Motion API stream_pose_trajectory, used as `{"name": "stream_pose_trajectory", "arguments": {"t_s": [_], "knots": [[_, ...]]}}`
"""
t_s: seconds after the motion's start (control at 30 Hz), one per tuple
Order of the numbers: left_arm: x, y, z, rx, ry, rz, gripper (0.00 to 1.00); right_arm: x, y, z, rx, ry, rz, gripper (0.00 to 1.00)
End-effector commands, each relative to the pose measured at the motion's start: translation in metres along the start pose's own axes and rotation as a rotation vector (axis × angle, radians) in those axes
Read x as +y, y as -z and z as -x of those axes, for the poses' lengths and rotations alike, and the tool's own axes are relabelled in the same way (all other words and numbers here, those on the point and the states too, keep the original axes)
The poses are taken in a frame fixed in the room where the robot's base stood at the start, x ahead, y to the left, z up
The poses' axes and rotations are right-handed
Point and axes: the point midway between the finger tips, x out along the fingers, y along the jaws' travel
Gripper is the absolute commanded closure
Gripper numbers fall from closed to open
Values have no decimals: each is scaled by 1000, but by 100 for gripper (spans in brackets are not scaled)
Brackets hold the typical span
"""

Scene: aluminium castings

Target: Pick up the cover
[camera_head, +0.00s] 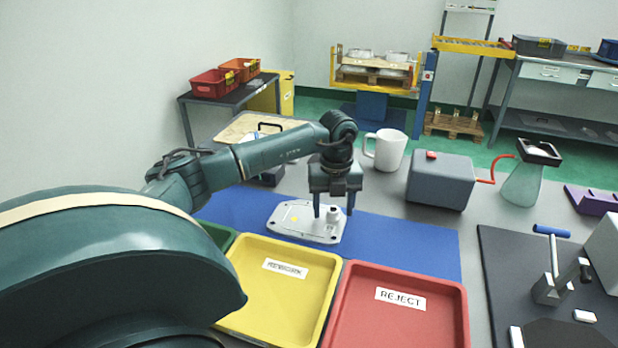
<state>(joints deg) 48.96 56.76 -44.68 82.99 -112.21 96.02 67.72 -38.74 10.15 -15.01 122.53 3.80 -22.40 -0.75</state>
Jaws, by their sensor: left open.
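The cover (292,219) is a flat, pale silver casting with a small raised round boss near its right end. It lies on the blue mat (407,238) behind the yellow tray. My left gripper (334,213) points straight down over the right part of the cover. Its two fingers are apart, with the boss showing between them. Whether the fingers touch the cover I cannot tell. My right gripper does not show.
A yellow tray (252,308) and a red tray marked REJECT (457,318) stand in front of the mat. A white mug (389,151) and a grey box (441,181) stand behind. A dark plate with a clamp (549,288) lies at right. The mat's right part is clear.

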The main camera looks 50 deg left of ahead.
Motion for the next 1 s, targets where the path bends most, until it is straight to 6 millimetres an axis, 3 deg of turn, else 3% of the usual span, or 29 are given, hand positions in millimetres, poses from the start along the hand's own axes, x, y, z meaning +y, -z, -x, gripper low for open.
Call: {"name": "stream_pose_trajectory", "arguments": {"t_s": [0.73, 1.0], "knots": [[0, 0, 0, 0, 0, 0, 99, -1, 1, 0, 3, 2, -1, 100], [0, 0, 1, -1, 1, 0, 100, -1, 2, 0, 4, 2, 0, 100]]}}
